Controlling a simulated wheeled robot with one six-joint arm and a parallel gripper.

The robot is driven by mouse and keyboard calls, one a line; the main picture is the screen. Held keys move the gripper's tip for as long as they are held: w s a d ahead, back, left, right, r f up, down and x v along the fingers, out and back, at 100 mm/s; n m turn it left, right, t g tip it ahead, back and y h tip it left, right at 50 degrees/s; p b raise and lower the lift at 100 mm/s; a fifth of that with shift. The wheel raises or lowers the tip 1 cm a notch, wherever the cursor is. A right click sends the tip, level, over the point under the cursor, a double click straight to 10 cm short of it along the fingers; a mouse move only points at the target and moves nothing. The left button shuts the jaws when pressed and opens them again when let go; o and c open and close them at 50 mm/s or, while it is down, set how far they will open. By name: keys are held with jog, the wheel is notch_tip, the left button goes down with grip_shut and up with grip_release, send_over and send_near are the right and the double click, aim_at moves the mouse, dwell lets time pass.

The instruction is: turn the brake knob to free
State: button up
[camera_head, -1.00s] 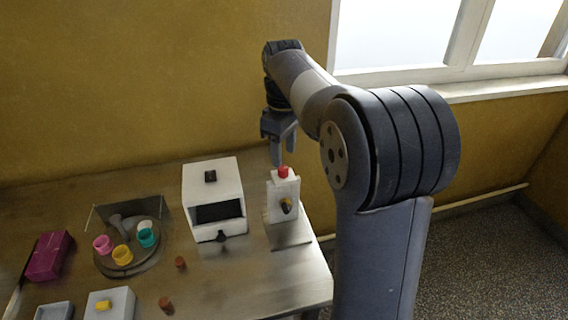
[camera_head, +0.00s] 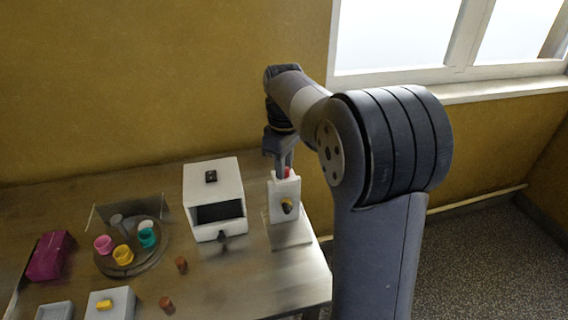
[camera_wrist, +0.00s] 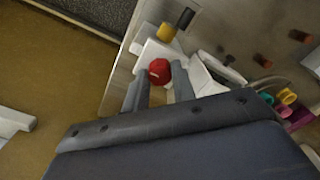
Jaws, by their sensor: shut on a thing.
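A red knob (camera_head: 288,172) sits on top of a small white housing (camera_head: 283,190) near the table's right edge. In the wrist view, the red knob (camera_wrist: 159,71) is round with a pale mark on its face. My gripper (camera_head: 284,165) points down over it, one finger on each side, and is shut on it. In the wrist view, the gripper (camera_wrist: 161,82) reaches in from below. A yellow and black knob (camera_head: 287,206) is on the front of the same housing. No label shows which knob is the brake.
A white box (camera_head: 213,181) with a dark opening stands just left of the housing. Further left is a round turntable (camera_head: 135,265) with coloured cups. A magenta block (camera_head: 47,257) and a grey box with a yellow knob (camera_head: 104,305) are at the left and front.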

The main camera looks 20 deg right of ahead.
jog(key=c, duration=0.3)
jog(key=shift+c, duration=0.2)
jog(key=n+p, duration=0.1)
jog(key=n, duration=0.2)
jog(key=shift+r+p, duration=0.15)
jog(key=shift+p, duration=0.25)
jog(key=n+p, duration=0.2)
jog(key=n, duration=0.3)
jog(key=n+p, duration=0.1)
jog(key=n, duration=0.4)
jog(key=n+p, duration=0.1)
jog(key=n, duration=0.3)
jog(key=shift+n, duration=0.4)
